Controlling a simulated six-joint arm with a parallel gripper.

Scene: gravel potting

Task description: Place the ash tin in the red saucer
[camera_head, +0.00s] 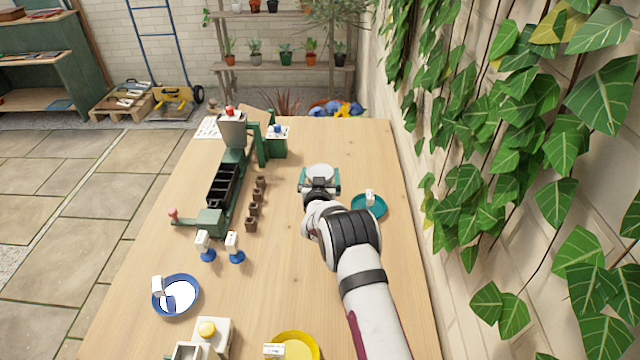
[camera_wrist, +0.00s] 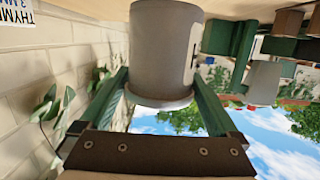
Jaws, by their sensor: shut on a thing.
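The ash tin (camera_wrist: 163,50) is a grey cylinder with a wider pale rim, large in the upside-down wrist view. Its pale round top (camera_head: 320,171) shows in the head view. My gripper (camera_head: 319,186) is shut on it, with a green finger on either side; the gripper also shows in the wrist view (camera_wrist: 165,92). Whether the tin touches the tabletop cannot be told. No red saucer is visible in either view. A teal saucer (camera_head: 378,213) with a white label stands right of my gripper. A blue saucer (camera_head: 191,284) and a yellow saucer (camera_head: 313,343) are nearer the front.
A green machine with a hopper (camera_head: 232,130) and black trough (camera_head: 222,184) stands at left, beside several small brown pots (camera_head: 252,224). Two blue-based label stands (camera_head: 236,256) are in front. Ivy (camera_head: 560,140) hangs along the right wall. Bare wood (camera_head: 300,285) lies at centre front.

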